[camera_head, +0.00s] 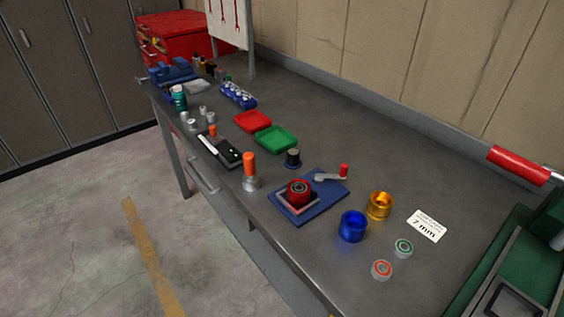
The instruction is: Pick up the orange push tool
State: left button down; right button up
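The orange push tool (250,169) stands upright on the grey workbench near its front edge, with an orange upper part and a metal base. A smaller orange-topped piece (212,131) stands farther back by a dark tray. Neither of my grippers shows in the head view.
A blue plate (325,201) bearing a red round part (298,190) lies right of the tool. A blue cup (353,226), gold cup (379,205), green tray (277,139) and red tray (252,121) are around. A green machine (522,255) borders the right.

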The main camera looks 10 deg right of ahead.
aim_at(251, 179)
jog(key=i+j+z, duration=0.4)
jog(key=j, duration=0.3)
jog(key=i+j+z, duration=0.2)
jog(key=j, duration=0.2)
